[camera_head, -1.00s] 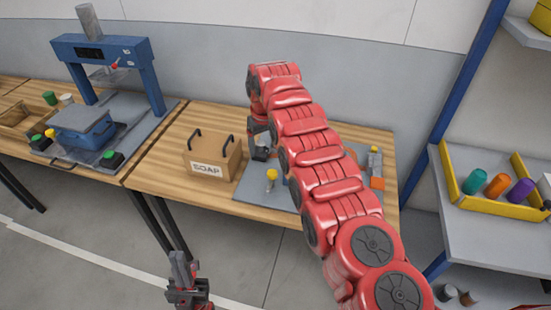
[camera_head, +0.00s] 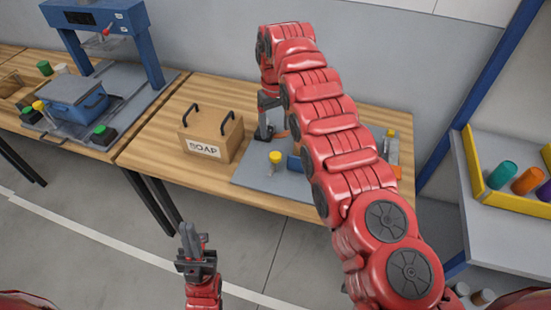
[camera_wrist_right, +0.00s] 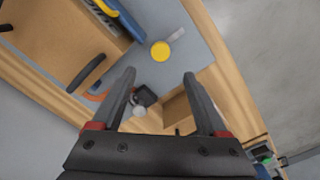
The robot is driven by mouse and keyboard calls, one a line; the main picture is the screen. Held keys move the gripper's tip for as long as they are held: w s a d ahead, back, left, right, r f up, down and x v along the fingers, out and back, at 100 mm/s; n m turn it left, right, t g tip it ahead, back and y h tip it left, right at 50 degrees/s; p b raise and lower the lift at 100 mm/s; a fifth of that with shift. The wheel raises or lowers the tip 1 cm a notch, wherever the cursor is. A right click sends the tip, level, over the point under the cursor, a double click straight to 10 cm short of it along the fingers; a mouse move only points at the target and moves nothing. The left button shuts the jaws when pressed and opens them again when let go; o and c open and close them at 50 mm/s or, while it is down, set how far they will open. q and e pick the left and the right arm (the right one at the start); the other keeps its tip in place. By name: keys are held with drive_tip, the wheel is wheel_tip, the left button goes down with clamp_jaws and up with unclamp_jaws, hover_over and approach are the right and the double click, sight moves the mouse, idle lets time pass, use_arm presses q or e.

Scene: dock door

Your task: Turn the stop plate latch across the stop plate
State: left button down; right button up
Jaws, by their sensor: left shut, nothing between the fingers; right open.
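On the grey plate (camera_head: 245,177) on the wooden table stands a yellow-capped post (camera_head: 275,158); its round yellow top also shows in the right wrist view (camera_wrist_right: 160,51). A dark block with a pale round knob (camera_wrist_right: 141,101) lies between and beyond my open right fingers (camera_wrist_right: 160,80). I cannot tell which piece is the stop plate latch. In the head view my right gripper (camera_head: 266,115) points down at the plate's back left, beside the soap box, and my right arm hides much of the plate. My left gripper (camera_head: 188,230) is shut and empty, in front of the table.
A box labelled SOAP (camera_head: 207,150) with two black handles stands left of the plate. A blue press (camera_head: 95,20) stands further left. An orange piece (camera_head: 396,172) is at the plate's right. A yellow-edged shelf (camera_head: 470,165) with coloured cylinders is at the right.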

sight(275, 155)
wheel_tip(275, 155, down, 8)
drive_tip(key=shift+s+p, duration=0.1)
drive_tip(key=shift+p, duration=0.8)
drive_tip(key=shift+f+b, duration=0.55)
drive_tip(key=shift+f, duration=0.75)
clamp_jaws()
